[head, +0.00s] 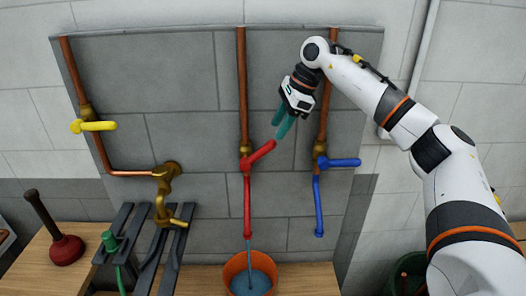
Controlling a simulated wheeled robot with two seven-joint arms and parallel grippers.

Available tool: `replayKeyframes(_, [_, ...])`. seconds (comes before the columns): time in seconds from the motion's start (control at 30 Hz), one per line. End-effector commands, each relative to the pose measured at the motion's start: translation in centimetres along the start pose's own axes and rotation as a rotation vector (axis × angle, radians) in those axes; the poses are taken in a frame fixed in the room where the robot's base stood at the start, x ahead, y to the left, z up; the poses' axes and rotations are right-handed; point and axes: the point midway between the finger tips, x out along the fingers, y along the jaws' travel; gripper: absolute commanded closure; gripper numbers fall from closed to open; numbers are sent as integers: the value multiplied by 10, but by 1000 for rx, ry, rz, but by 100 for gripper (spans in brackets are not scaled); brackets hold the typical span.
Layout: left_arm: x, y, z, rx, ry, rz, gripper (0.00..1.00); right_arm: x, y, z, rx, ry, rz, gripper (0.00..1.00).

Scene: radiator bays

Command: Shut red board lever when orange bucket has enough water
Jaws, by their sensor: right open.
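The red lever (261,154) sticks out right and slightly up from its brass valve on the middle copper pipe of the grey board (190,75). A red spout (247,205) hangs below it, and a thin stream of water (248,245) runs from it into the orange bucket (231,268). Blue water (255,284) shows inside the bucket; its exact depth is hard to tell, and the bucket's lower part is cut off. My right gripper (281,127), with teal fingers, is open and empty just above the red lever's tip. My left gripper is out of view.
A blue lever (343,162) with a blue spout (318,205) is on the right pipe, close by. A yellow lever (98,126) and brass tap (165,200) are at left. A plunger (62,245) and dark slatted rack (145,235) stand on the wooden bench (205,284).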

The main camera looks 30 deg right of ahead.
Motion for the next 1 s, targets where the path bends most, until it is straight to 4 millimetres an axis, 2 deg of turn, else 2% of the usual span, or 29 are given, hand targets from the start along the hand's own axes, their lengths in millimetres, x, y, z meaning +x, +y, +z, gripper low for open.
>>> replayKeyframes(0.3, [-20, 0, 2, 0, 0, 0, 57, 62, -1, -2, 1, 0, -6, 57])
replayKeyframes(0.5, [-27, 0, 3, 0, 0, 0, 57, 91, -1, -2, 1, 3, -4, 57])
replayKeyframes(0.7, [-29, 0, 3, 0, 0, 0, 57, 101, -1, -2, 1, 4, -1, 57])
replayKeyframes(0.93, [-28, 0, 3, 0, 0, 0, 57, 102, -1, -2, 1, 4, -1, 57])
replayKeyframes(1.0, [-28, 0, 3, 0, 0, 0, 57, 102, -1, -2, 1, 4, -1, 68])
